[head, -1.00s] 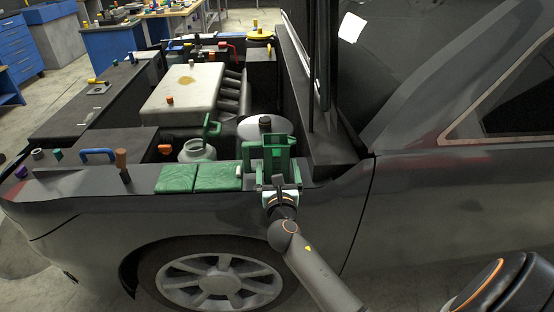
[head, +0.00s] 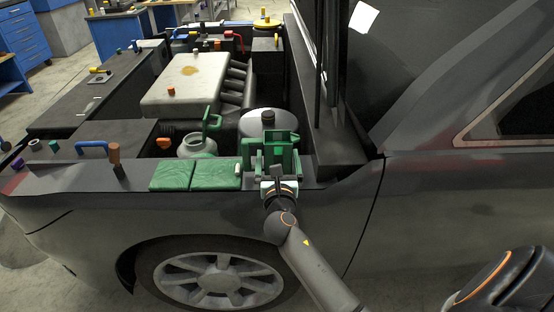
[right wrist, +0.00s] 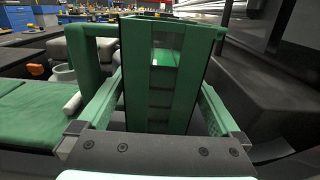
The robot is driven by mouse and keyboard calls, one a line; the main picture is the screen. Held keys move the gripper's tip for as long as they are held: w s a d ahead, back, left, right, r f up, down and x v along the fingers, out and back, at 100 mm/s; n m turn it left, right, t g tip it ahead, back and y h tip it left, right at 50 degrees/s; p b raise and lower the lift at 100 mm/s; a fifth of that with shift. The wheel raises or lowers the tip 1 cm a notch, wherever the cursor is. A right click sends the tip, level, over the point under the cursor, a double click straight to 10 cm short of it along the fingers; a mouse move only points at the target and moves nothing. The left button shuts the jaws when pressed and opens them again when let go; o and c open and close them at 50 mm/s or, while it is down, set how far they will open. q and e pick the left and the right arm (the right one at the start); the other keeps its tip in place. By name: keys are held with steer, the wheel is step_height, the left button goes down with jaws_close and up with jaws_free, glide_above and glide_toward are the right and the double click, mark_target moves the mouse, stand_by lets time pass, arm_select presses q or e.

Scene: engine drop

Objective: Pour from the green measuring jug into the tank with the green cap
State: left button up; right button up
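The green measuring jug (head: 284,141) stands upright at the car's near edge, its handle to the left. My right gripper (head: 278,160) reaches it from the near side. In the right wrist view its widely spread fingers (right wrist: 161,95) lie either side of the jug's green body (right wrist: 135,70), with narrow dark gaps; firm contact is not visible. The tank also shows partly in the right wrist view (right wrist: 64,73). The jug's contents are hidden from the head view. My left gripper is out of view.
Two green pads (head: 193,175) lie on the fender left of the jug. A round silver-white tank with a dark cap (head: 268,116) stands behind the jug. The pale engine cover (head: 195,88) is farther back. A dark pillar and panel (head: 318,150) bound the right side.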

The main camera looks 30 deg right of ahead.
mark_target(279, 153)
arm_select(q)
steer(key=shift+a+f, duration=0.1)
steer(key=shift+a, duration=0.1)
arm_select(e)
steer(key=c, duration=1.3)
steer(key=shift+r, duration=0.1)
